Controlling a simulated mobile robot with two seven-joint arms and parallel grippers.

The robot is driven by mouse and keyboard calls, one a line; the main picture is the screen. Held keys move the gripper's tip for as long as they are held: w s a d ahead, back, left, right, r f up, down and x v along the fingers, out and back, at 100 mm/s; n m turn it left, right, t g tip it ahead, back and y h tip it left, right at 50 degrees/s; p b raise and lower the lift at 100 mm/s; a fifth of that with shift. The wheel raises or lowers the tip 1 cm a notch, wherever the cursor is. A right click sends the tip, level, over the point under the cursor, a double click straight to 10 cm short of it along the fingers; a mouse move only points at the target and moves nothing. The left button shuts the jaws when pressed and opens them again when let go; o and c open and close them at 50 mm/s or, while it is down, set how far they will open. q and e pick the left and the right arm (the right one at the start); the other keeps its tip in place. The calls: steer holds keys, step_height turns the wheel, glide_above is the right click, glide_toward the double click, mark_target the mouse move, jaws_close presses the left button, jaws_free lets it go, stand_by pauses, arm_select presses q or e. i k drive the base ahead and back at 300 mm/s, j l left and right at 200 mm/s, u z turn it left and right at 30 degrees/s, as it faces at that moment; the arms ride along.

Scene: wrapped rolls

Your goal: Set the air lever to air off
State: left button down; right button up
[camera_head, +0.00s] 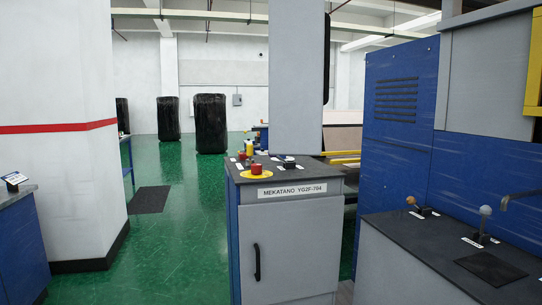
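Two levers stand on the dark top of the low grey console at the lower right. One has an orange knob (411,200). The other has a pale grey ball knob (485,211) and stands nearer and further right. Each has a small white label by its base, too small to read, so I cannot tell which one is the air lever or how it is set. Neither of my grippers is in view.
A grey cabinet marked MEKATANO YG2F-704 (292,236) stands in the middle, with a red button (256,168) on top. A blue machine panel (396,130) rises behind the console. A bent grey bar (521,195) juts in at right. Green floor (180,240) is open at left.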

mark_target(279, 158)
steer(key=i+j, duration=0.75)
steer(key=j, duration=0.15)
steer(key=i+j+z, duration=0.1)
steer(key=i+j, duration=0.65)
steer(key=j, duration=0.15)
steer(key=i+j+z, duration=0.1)
steer(key=i+j, duration=0.25)
steer(key=j, duration=0.15)
steer(key=i+j, duration=0.35)
steer(key=j, duration=0.15)
steer(key=i+j, duration=0.35)
steer(key=j, duration=0.15)
steer(key=i+l, duration=0.1)
steer(key=l, duration=0.35)
